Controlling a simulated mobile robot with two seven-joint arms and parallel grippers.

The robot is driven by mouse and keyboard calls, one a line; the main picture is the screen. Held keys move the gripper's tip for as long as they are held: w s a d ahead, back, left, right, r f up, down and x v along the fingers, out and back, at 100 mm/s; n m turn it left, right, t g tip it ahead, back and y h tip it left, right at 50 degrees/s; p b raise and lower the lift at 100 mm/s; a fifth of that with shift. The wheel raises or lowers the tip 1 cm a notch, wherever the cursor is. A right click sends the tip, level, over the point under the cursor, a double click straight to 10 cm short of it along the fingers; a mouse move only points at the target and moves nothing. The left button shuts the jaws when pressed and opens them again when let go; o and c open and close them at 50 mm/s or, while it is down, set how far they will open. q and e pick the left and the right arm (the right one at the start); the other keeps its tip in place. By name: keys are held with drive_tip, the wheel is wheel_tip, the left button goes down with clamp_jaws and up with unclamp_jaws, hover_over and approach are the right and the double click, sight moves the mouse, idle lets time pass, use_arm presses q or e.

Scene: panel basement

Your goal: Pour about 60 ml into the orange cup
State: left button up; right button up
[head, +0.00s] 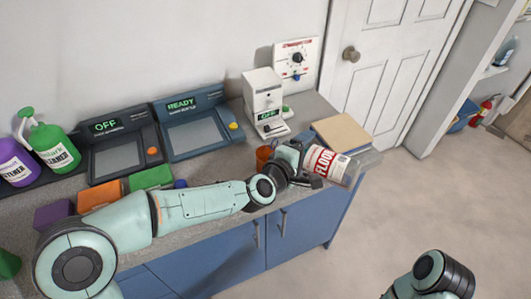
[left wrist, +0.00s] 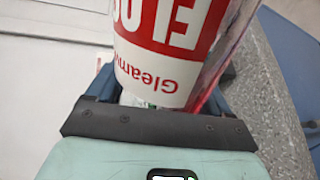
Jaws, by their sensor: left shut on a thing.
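The orange cup (head: 263,154) stands on the counter, left of my left gripper and partly covered by it. My left gripper (head: 308,168) is shut on a clear bottle (head: 369,162) with a red and white "FLOOR" label. The bottle lies well over, almost level, with its wide end to the right over the counter's edge. Its mouth is hidden at the gripper side, so I cannot tell whether anything flows. The bottle's label also shows close up in the left wrist view (left wrist: 165,55). My right gripper is out of frame; only part of that arm shows at bottom right.
A white dispenser (head: 263,98) reading OFF stands behind the cup. A tan board (head: 341,131) lies behind the bottle. Open floor lies right of the counter.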

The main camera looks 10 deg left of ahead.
use_arm(q)
drive_tip(key=shift+s+d, duration=0.15)
drive_tip(key=shift+d, duration=0.4)
drive_tip(key=shift+s+d, duration=0.1)
drive_tip(key=shift+d, duration=0.1)
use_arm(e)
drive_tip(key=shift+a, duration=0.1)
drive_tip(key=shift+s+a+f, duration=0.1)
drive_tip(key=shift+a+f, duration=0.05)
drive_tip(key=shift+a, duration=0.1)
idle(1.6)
